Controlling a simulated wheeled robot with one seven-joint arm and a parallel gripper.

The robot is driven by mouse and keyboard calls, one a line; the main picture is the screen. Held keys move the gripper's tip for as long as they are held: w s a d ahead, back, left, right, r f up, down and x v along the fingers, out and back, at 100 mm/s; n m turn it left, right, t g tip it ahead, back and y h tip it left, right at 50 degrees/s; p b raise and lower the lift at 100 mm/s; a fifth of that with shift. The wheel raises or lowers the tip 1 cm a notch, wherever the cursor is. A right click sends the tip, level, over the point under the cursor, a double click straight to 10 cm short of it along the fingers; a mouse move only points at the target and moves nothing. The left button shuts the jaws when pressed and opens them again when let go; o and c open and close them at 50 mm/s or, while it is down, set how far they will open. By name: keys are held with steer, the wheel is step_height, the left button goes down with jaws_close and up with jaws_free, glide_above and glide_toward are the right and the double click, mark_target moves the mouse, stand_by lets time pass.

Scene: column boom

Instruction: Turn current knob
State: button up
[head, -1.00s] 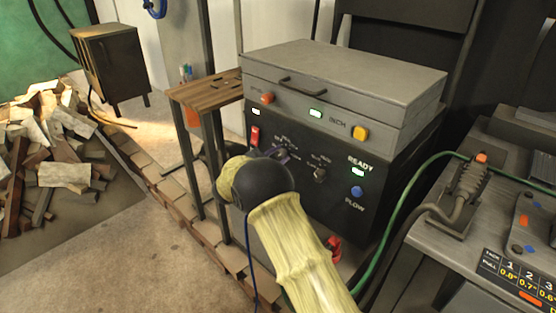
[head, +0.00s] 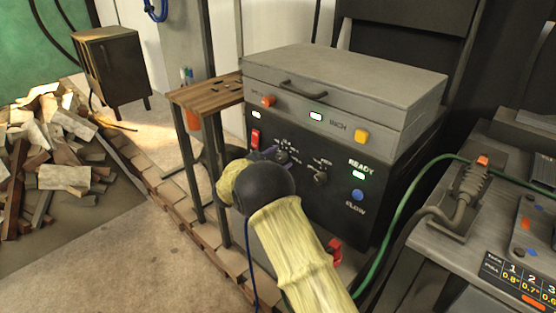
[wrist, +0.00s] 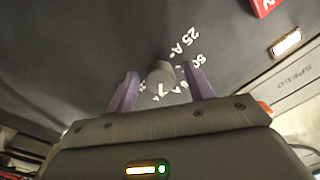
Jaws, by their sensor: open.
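The current knob (wrist: 160,73) is a small grey round knob on a dark panel, with white marks such as "25 A" and "50" around it. In the wrist view my gripper (wrist: 160,80) is open, with one purple finger to each side of the knob. Gaps show between the knob and the fingers, so I see no grip. In the head view the knob (head: 283,157) shows just right of my gripper (head: 264,153), whose fingers are mostly hidden behind my dark wrist.
A second knob (head: 320,178) sits to the right on the panel. A red switch (head: 255,138) is at left, and a lit READY lamp (head: 358,175) and blue button (head: 358,195) are at right. A wooden-topped stand (head: 207,92) is close on the left.

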steer(key=p+v, duration=0.2)
steer(key=v, duration=1.5)
steer(key=shift+s, duration=0.2)
steer(key=shift+a, duration=0.1)
steer(key=w+d+r+n+y, duration=0.2)
steer(key=d+n+y, duration=0.3)
steer(key=y, duration=0.1)
steer(key=w+d+r+n+y, duration=0.3)
steer(key=d+n+y, duration=0.2)
steer(key=y, duration=0.1)
steer(key=s+d+f+n+g, duration=0.25)
steer(key=s+d, duration=0.35)
steer(key=s, duration=0.4)
steer(key=s+d+f+n+g, duration=0.2)
steer(key=s+d+g, duration=0.25)
steer(key=s, duration=0.55)
steer(key=s+d+f+n+g, duration=0.25)
steer(key=s+d, duration=0.35)
steer(key=s, duration=0.4)
step_height(320, 180, up, 31)
steer(key=m+p, duration=0.1)
steer(key=p, duration=3)
steer(key=shift+w+g+y, duration=0.25)
steer(key=shift+g+y, duration=0.05)
steer(key=shift+g, duration=0.15)
